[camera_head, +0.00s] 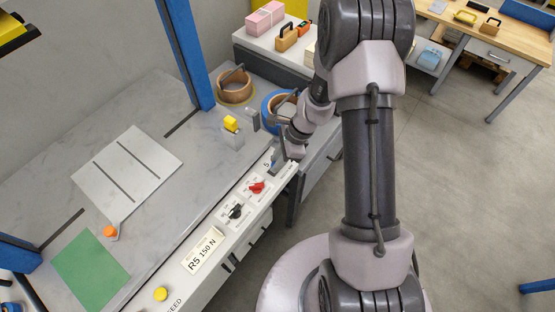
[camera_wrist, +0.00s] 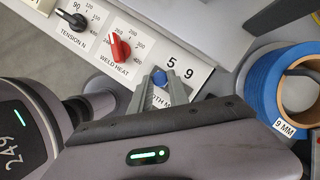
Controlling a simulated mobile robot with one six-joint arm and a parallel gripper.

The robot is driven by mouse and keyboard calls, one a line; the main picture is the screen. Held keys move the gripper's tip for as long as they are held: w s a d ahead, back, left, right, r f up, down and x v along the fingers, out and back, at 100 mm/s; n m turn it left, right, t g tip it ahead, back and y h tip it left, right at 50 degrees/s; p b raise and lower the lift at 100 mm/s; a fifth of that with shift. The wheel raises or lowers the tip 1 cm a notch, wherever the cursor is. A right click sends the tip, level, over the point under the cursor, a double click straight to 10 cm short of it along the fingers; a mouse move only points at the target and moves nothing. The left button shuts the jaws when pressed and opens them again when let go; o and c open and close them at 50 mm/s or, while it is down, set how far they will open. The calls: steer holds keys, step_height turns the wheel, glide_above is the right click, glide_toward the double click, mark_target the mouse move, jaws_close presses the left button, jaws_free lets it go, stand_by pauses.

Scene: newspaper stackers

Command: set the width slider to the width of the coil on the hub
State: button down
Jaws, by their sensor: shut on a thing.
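The width slider's blue knob (camera_wrist: 159,77) sits on the white panel beside the printed numbers 5 and 9, nearer the 5. My gripper (camera_wrist: 157,84) is shut on this knob, with its grey fingers on either side. In the head view my gripper (camera_head: 277,158) is at the far end of the panel, and the slider is mostly hidden. The blue coil (camera_wrist: 259,80) has a brown core and a tag (camera_wrist: 284,129) reading 9 MM. It also shows in the head view (camera_head: 266,113), just beyond my gripper and partly behind my arm.
A red weld heat knob (camera_wrist: 120,47) and a black tension knob (camera_wrist: 73,20) stand on the panel beside the slider. A brown coil (camera_head: 235,94) and a yellow-topped block (camera_head: 231,124) are behind the panel. A blue post (camera_head: 187,55) rises from the table.

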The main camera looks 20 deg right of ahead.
stand_by(0.3)
steer(key=shift+w+d+p, duration=0.4)
steer(key=shift+w+d, duration=0.2)
steer(key=shift+d, duration=0.2)
steer(key=shift+w+d+p, duration=0.35)
steer(key=shift+w+d, duration=0.25)
steer(key=shift+d, duration=0.15)
steer(key=c, duration=1.3)
jaws_free()
steer(key=shift+d, duration=0.15)
steer(key=shift+o, duration=0.2)
steer(key=p+v, duration=0.5)
steer(key=v, duration=1.2)
steer(key=shift+r, duration=0.25)
steer(key=shift+s, duration=0.1)
